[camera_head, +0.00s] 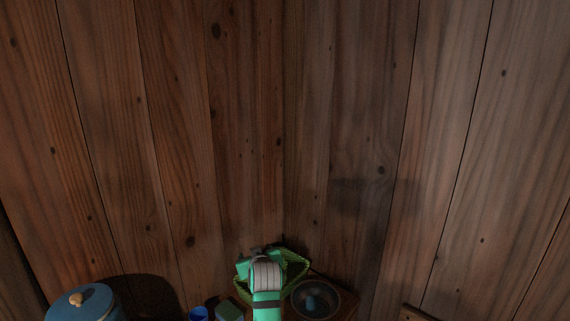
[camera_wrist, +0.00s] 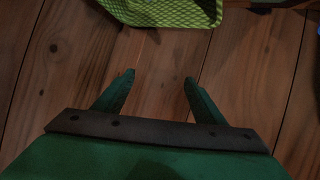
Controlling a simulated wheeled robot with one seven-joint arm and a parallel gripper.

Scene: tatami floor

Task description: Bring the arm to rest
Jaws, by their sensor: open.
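My gripper (camera_wrist: 159,80) shows in the wrist view with its two green fingers spread apart and nothing between them. Below them is a bare wooden plank surface (camera_wrist: 150,100). In the head view my green and white arm (camera_head: 268,275) is at the bottom centre. It hides part of a green woven basket (camera_head: 298,266) just behind it. In the wrist view a green patterned thing (camera_wrist: 170,12), probably the same basket, lies beyond the fingertips, apart from them.
A blue lidded pot (camera_head: 85,305) with a tan knob stands at bottom left. A blue cup (camera_head: 198,314) and a teal block (camera_head: 229,311) are left of my arm. A dark bowl (camera_head: 335,303) with something blue inside is to the right. Wooden planks (camera_head: 200,130) fill the background.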

